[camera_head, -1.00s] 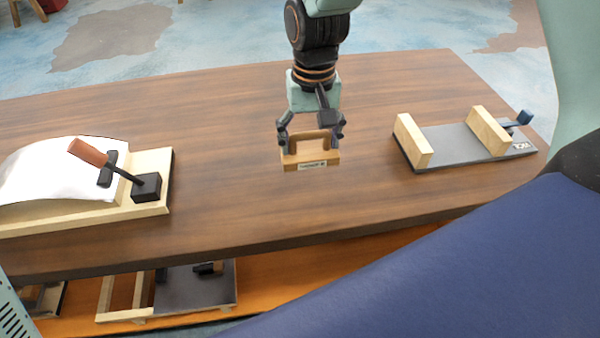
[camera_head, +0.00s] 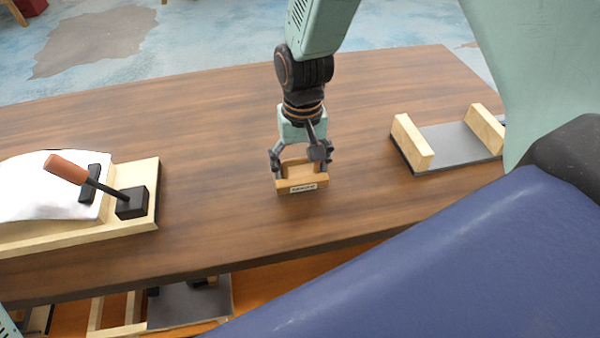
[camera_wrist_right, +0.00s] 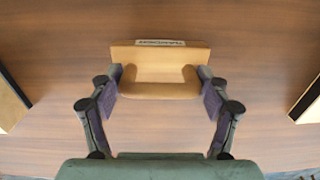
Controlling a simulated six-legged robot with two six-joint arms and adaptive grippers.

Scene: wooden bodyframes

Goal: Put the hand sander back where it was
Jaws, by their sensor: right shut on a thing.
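The hand sander (camera_head: 302,184) is a small light-wood block with a raised handle and a label on its front face. It is in the middle of the head view, at or just above the dark wooden table; I cannot tell if it touches. My right gripper (camera_head: 299,160) comes down from above and is shut on the sander's handle. The right wrist view shows the sander (camera_wrist_right: 160,62) upright between both fingers of the right gripper (camera_wrist_right: 162,88). My left gripper is not in view.
A wooden frame (camera_head: 148,205) with a white curved sheet and an orange-handled clamp stands at the left. A grey board with two wooden blocks (camera_head: 412,141) stands at the right. A lower orange shelf (camera_head: 270,285) holds more frames. The table (camera_head: 230,120) around the sander is clear.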

